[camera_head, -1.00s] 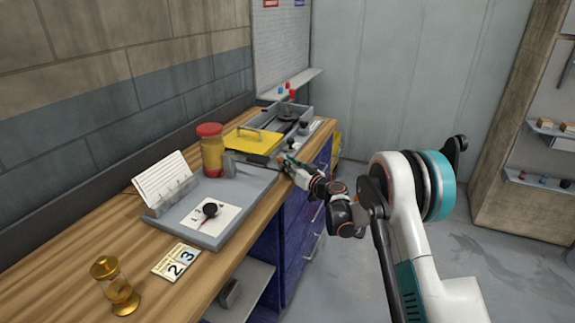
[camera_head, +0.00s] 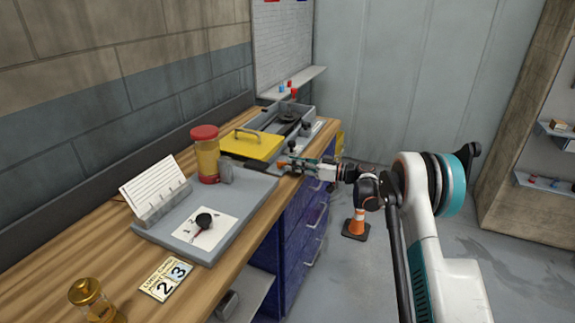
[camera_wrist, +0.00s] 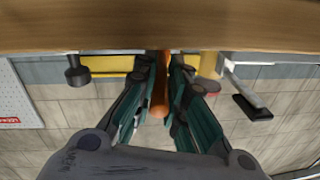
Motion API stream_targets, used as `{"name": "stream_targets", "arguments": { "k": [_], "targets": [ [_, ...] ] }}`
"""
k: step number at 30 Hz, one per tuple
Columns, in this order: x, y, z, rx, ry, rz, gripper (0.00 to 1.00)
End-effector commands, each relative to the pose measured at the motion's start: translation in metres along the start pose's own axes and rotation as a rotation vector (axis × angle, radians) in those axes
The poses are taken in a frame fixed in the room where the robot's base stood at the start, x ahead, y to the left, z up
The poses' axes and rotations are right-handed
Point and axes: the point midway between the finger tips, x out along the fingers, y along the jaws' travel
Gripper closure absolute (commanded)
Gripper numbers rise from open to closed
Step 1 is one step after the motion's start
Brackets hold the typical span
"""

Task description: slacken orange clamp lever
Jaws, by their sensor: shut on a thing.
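The orange clamp lever (camera_wrist: 160,98) shows in the wrist view as a rounded orange bar, upright in that picture, between my two fingers. My gripper (camera_wrist: 161,88) is shut on it, with dark fingertips on both sides. In the head view my gripper (camera_head: 296,164) is at the right edge of the workbench, beside the grey tray and the yellow lid. A small bit of orange shows at its tip there, but the lever's mount is too small to make out.
The wooden workbench (camera_head: 212,283) carries a grey tray (camera_head: 260,188), a red-capped jar (camera_head: 206,157), a yellow lid (camera_head: 251,146) and a metal box behind.

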Motion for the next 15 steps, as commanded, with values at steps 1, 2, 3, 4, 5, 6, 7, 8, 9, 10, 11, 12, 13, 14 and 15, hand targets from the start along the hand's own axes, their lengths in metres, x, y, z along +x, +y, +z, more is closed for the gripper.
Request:
{"name": "stream_targets", "arguments": {
  "k": [1, 2, 3, 4, 5, 6, 7, 8, 9, 10, 11, 12, 13, 14, 15],
  "targets": [
    [-0.0012, 0.0020, -0.0005, 0.000, 0.000, -0.006, 1.00],
    [-0.0015, 0.0021, -0.0005, 0.000, -0.001, -0.012, 1.00],
    [-0.0019, 0.0021, -0.0006, 0.000, -0.003, -0.018, 1.00],
    [-0.0021, 0.0023, -0.0008, 0.000, -0.003, -0.022, 1.00],
    [-0.0023, 0.0025, -0.0009, 0.000, -0.004, -0.024, 1.00],
    [-0.0024, 0.0026, -0.0011, 0.000, -0.004, -0.027, 1.00],
    [-0.0025, 0.0026, -0.0012, 0.000, -0.004, -0.028, 1.00],
    [-0.0025, 0.0026, -0.0012, 0.000, -0.004, -0.029, 1.00],
    [-0.0026, 0.0025, -0.0013, 0.000, -0.005, -0.030, 1.00],
    [-0.0026, 0.0026, -0.0013, 0.000, -0.004, -0.030, 1.00],
    [-0.0026, 0.0025, -0.0014, 0.000, -0.004, -0.030, 1.00],
    [-0.0025, 0.0025, -0.0014, 0.000, -0.004, -0.029, 1.00],
    [-0.0025, 0.0025, -0.0015, 0.000, -0.004, -0.029, 1.00],
    [-0.0025, 0.0026, -0.0015, 0.000, -0.004, -0.029, 1.00],
    [-0.0025, 0.0026, -0.0016, 0.000, -0.004, -0.029, 1.00]
  ]
}}
